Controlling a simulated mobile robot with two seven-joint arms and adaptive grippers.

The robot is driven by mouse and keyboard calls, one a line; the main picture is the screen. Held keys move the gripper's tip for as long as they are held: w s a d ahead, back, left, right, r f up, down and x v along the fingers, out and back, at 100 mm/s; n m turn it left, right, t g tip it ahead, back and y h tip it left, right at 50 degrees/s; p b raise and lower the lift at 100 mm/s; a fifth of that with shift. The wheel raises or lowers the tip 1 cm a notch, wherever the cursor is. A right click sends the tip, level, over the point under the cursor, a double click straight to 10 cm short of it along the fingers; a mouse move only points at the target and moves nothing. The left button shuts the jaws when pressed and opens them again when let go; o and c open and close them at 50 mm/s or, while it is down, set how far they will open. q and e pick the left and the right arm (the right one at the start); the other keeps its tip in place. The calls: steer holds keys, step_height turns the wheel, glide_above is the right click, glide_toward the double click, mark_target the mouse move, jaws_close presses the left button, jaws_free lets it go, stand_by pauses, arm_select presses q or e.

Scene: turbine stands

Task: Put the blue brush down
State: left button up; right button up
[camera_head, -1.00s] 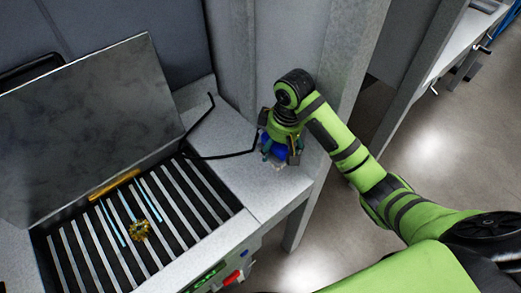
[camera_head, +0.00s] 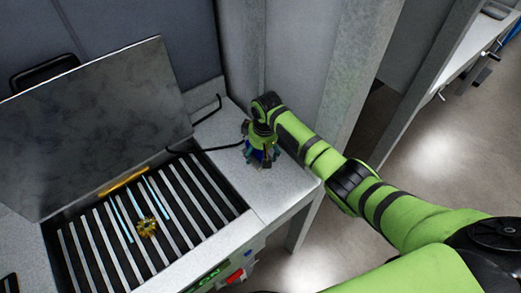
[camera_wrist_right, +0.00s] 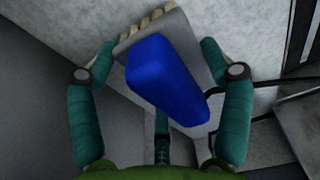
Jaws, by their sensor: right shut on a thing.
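The blue brush (camera_wrist_right: 165,82) shows large in the right wrist view, a blue block handle over a pale grey bristle base. In the head view only a little of its blue (camera_head: 258,155) shows between the fingers. My right gripper (camera_head: 261,158) is shut on the brush at the right end of the grey worktop (camera_head: 285,190), pointing down. In the right wrist view its teal fingers (camera_wrist_right: 160,58) stand on both sides of the brush. The brush is at or just above the worktop; I cannot tell whether it touches. My left gripper is not in view.
A slatted grate (camera_head: 185,225) with a small golden gear-like part (camera_head: 146,228) lies to the left, under a raised grey lid (camera_head: 95,125). A black cable (camera_head: 205,148) runs near the gripper. A grey post (camera_head: 345,90) stands behind right. A red switch (camera_head: 235,275) is on the front.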

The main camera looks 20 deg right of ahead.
steer(key=shift+f, duration=0.15)
steer(key=o, duration=1)
steer(key=shift+c, duration=0.2)
steer(key=shift+r, duration=0.25)
steer(key=r, duration=0.4)
steer(key=s+r, duration=0.1)
steer(key=r, duration=0.2)
steer(key=r+b, duration=0.1)
steer(key=r, duration=0.3)
steer(key=shift+s+d+r, duration=0.15)
steer(key=shift+d+r, duration=0.1)
steer(key=shift+r, duration=0.1)
